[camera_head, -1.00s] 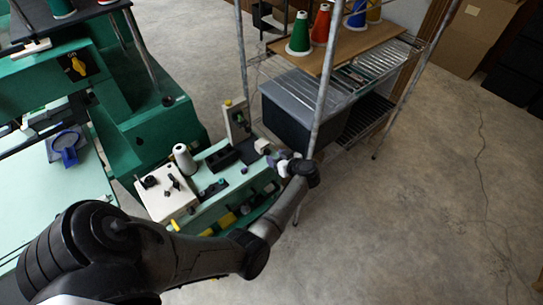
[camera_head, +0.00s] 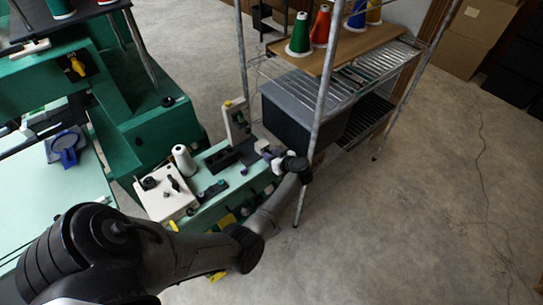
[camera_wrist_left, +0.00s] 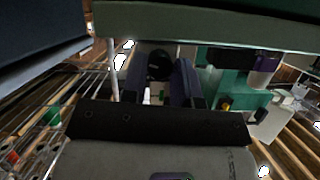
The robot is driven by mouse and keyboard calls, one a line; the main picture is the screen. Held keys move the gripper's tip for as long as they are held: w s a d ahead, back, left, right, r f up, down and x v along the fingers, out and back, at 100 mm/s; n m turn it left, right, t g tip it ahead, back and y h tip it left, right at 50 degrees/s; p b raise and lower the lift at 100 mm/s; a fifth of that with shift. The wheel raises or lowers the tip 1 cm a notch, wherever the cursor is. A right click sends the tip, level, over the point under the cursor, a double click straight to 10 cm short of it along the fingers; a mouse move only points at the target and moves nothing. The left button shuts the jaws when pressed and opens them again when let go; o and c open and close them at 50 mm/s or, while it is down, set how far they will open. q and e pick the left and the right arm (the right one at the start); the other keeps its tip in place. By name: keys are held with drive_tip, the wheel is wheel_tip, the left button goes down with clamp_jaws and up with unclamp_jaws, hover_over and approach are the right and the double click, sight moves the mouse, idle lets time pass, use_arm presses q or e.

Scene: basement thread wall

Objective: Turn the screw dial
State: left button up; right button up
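A dark round knob (camera_wrist_left: 160,65), which looks like the screw dial, shows in the left wrist view between the two fingers of my left gripper (camera_wrist_left: 160,92). The fingers stand apart, one on each side of it; I cannot tell whether they touch it. In the head view my left gripper (camera_head: 268,154) is at the right end of the green machine (camera_head: 207,206), close to a small pale block (camera_head: 261,145). The gripper and wrist hide the dial there. My right gripper is in neither view.
A wire shelf rack with a wooden board (camera_head: 350,52) and thread cones stands just right of the gripper; its front post (camera_head: 318,110) is close to my wrist. A grey bin (camera_head: 300,112) sits on it. A white cone (camera_head: 184,160) stands on the machine. The floor at right is clear.

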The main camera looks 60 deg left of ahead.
use_arm(q)
drive_tip(key=c, duration=0.4)
drive_tip(key=p, duration=0.1)
drive_tip(key=n+t+p, duration=0.1)
drive_tip(key=p, duration=0.1)
drive_tip(key=shift+s+d+r+n, duration=0.1)
drive_tip(key=shift+r+n, duration=0.15)
drive_tip(key=shift+n, duration=0.05)
drive_tip(key=shift+f+n+t+p, duration=0.15)
drive_tip(key=shift+n+t+p, duration=0.35)
drive_tip(key=shift+n+t, duration=0.1)
drive_tip(key=shift+f+n, duration=0.1)
drive_tip(key=shift+n, duration=0.3)
drive_tip(key=o, duration=0.9)
